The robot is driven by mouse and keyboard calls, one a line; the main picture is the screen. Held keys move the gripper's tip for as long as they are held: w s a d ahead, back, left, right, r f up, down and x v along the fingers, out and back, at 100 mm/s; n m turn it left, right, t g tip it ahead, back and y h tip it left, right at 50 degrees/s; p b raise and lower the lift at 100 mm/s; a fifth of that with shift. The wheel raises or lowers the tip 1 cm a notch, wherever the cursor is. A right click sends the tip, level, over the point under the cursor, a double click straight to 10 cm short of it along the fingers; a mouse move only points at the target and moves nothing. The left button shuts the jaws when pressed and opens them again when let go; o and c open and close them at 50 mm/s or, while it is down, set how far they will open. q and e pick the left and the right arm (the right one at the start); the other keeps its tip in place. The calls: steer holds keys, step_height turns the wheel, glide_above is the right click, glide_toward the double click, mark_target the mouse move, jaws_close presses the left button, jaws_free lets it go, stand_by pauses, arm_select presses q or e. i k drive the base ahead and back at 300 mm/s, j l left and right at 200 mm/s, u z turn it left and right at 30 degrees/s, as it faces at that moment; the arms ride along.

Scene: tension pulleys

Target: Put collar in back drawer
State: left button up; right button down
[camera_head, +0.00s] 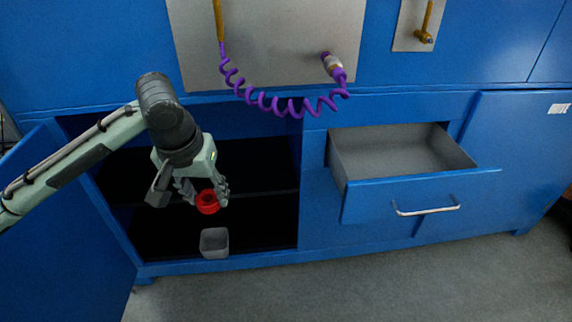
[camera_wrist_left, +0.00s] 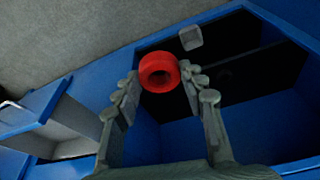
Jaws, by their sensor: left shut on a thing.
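The red ring-shaped collar (camera_head: 207,202) is held between the fingers of my left gripper (camera_head: 203,192), in front of the open cabinet. Part of the drawer shows at the left of the left wrist view (camera_wrist_left: 45,135). My right gripper is in neither view.
An open cabinet with dark shelves (camera_head: 262,217) is behind the gripper, its door (camera_head: 70,235) swung out at left. A small grey bin (camera_head: 214,243) stands at the cabinet's front edge. A purple coiled hose (camera_head: 270,104) hangs above. The space in front of the drawer is clear.

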mark_target(384, 173)
steer(key=l+u, duration=0.3)
steer(key=l, duration=1.4)
